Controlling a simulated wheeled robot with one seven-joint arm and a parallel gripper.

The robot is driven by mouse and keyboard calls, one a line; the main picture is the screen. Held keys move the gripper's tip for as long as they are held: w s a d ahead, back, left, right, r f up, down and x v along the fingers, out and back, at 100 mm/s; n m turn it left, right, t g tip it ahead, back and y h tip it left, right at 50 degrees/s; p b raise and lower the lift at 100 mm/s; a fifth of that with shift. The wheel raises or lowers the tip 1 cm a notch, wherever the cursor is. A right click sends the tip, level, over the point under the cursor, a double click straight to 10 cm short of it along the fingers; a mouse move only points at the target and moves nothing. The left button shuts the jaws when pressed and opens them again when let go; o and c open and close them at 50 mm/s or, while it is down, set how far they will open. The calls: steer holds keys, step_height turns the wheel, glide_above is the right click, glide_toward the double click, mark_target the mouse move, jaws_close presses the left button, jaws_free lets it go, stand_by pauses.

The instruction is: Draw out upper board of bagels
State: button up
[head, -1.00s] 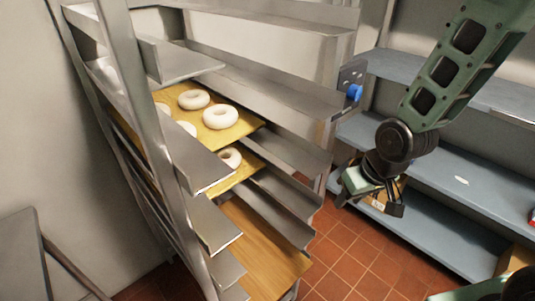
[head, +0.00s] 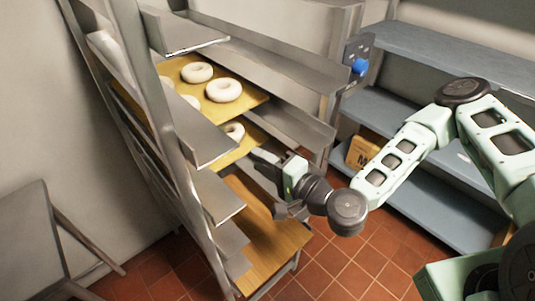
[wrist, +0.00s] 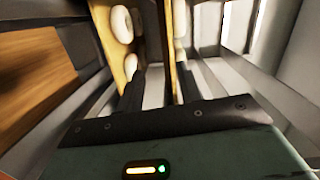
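The upper board (head: 250,104) of bagels lies on a rack level, with pale bagels (head: 224,89) on it. A lower board (head: 222,157) with a bagel (head: 235,131) lies below it. My gripper (head: 265,165) is at the rack's open front, below and right of the upper board's front corner. In the wrist view my gripper (wrist: 160,78) is open, its two dark fingers apart. The view is turned sideways. The upper board (wrist: 172,50) appears edge-on between the fingers, nearer the right one; the lower board (wrist: 112,45) is to the left. Contact cannot be told.
The metal rack (head: 182,150) has several side rails. A bare wooden surface (head: 265,240) is low in it. Blue-grey shelves (head: 430,205) with a cardboard box (head: 362,150) stand right. A blue knob (head: 359,67) is beside the rack. Tiled floor (head: 345,260) is free in front.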

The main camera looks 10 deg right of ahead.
mark_target(224, 121)
steer(key=shift+w+a+r+m+t+h+b, duration=0.3)
steer(key=shift+w+a, duration=1.25)
steer(key=shift+w, duration=1.15)
steer(key=shift+w+a+r+m+t+h+b, duration=0.2)
steer(key=shift+w+a+m, duration=0.25)
steer(key=shift+w+a, duration=1.7)
steer(key=shift+w+a+r+m+t+h+b, duration=0.25)
steer(key=shift+w+a, duration=0.7)
steer(key=shift+w, duration=2.35)
steer(key=shift+f, duration=0.1)
jaws_close()
